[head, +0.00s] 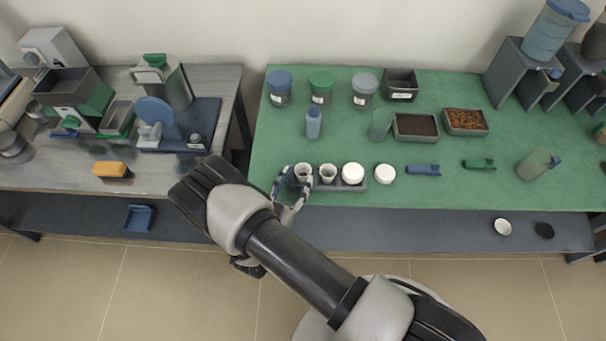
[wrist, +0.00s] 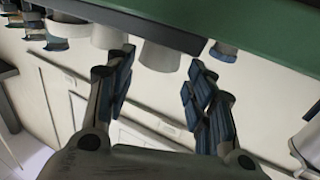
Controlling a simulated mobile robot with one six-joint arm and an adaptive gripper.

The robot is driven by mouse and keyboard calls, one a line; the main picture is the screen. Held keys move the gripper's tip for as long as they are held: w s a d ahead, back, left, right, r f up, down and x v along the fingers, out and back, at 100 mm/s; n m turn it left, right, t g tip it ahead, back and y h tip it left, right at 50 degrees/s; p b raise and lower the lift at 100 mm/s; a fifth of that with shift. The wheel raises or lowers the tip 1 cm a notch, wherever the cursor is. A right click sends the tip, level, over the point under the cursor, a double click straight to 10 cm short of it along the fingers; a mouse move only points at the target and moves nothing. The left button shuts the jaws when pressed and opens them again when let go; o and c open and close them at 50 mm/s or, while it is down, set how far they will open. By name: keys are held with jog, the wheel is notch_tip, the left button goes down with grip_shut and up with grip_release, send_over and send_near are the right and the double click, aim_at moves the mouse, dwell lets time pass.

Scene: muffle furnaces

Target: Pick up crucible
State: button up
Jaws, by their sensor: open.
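Two small whitish crucibles with open tops, a left one (head: 303,171) and a right one (head: 327,173), stand in a dark grey holder (head: 338,186) near the front edge of the green-topped bench. My gripper (head: 293,184) is open, with its fingers beside the leftmost crucible and partly covering the holder's left end. In the wrist view my open gripper (wrist: 160,65) has its two fingers apart, with a pale cup-like shape (wrist: 160,55) beyond the gap between them. I cannot tell whether either finger touches a crucible.
White round items stand in the holder (head: 352,173) and beside it (head: 385,174). A blue item (head: 423,169) and a green item (head: 479,163) lie further right. Jars, a bottle and trays stand behind. A left bench (head: 60,175) holds equipment and an orange-yellow block (head: 112,169).

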aim_at(300, 177)
jog(key=x, duration=0.2)
jog(key=b+x, duration=0.1)
jog(key=x, duration=0.1)
jog(key=shift+w+d+f, duration=0.25)
jog(key=shift+w+d, duration=0.05)
jog(key=shift+w, duration=0.05)
jog(key=shift+c, duration=0.5)
jog(key=c, duration=0.7)
